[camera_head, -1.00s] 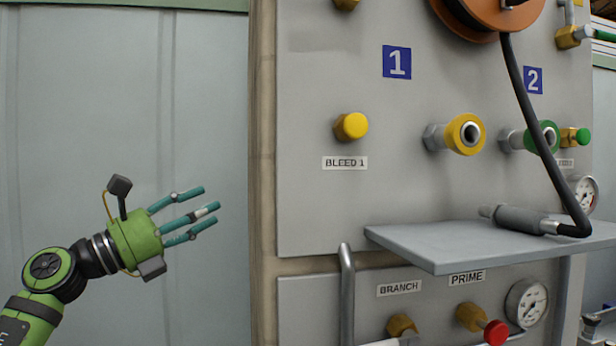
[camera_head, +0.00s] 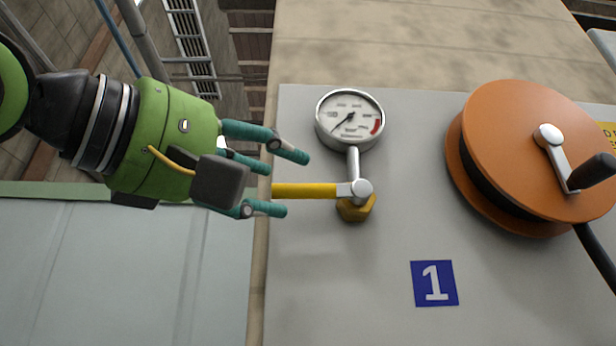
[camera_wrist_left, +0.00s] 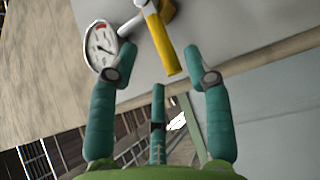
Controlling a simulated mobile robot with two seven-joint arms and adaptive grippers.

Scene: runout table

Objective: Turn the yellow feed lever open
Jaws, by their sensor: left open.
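The yellow feed lever (camera_head: 305,190) sticks out horizontally to the left from a silver hub on a brass valve (camera_head: 355,207), under a round pressure gauge (camera_head: 350,118). My left gripper (camera_head: 292,184) is open at the lever's free left end, its teal fingers spread above and below it. In the left wrist view the lever (camera_wrist_left: 161,42) points down between the open fingers (camera_wrist_left: 160,70), with the gauge (camera_wrist_left: 101,47) beside the left finger. I cannot tell whether any finger touches the lever. My right gripper is not in view.
An orange hose reel (camera_head: 535,150) with a crank handle is mounted right of the valve. A blue "1" sign (camera_head: 434,283) is below. The grey panel (camera_head: 330,290) ends at a left edge near my fingers. The panel face around the sign is clear.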

